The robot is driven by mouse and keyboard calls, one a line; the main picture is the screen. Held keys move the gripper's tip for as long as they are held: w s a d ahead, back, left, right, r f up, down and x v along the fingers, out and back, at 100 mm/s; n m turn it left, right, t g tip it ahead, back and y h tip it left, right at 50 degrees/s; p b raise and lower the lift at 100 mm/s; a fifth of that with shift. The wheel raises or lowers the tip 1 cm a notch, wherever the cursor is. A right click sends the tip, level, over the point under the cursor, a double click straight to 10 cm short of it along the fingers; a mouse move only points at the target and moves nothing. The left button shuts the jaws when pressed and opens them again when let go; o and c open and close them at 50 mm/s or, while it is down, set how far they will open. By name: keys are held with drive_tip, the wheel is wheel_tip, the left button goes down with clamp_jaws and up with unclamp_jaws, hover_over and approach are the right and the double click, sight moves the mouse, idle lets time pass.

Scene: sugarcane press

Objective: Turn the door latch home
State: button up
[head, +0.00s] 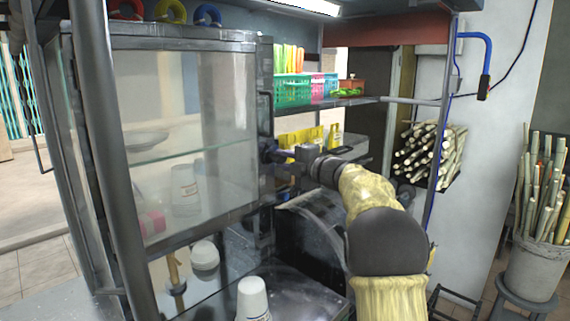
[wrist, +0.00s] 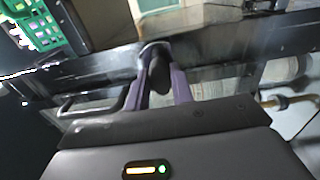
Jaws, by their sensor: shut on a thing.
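The cabinet door (head: 190,38) has a dark metal frame around a clear glass pane. It stands on the left in the head view, and its right edge meets the frame post. My gripper (head: 276,156) is at that right edge, about halfway up the door. In the wrist view my gripper's two purple fingers (wrist: 160,88) are shut on the dark, rounded door latch (wrist: 159,70). The fingers hide part of the latch, and its exact angle is hard to tell. In the head view the latch is mostly hidden by my gripper.
A dark bar handle (wrist: 92,102) sits beside the fingers in the wrist view. Right of the door are a shelf with a green basket (head: 292,91) and a lower curved dark machine housing (head: 318,232). A white cup (head: 252,298) stands on the counter below.

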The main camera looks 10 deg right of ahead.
drive_tip(key=shift+f, duration=0.15)
drive_tip(key=o, duration=1)
drive_tip(key=b+v, duration=0.3)
drive_tip(key=v, duration=1.4)
drive_tip(key=shift+s+d, duration=0.1)
drive_tip(key=shift+s, duration=0.1)
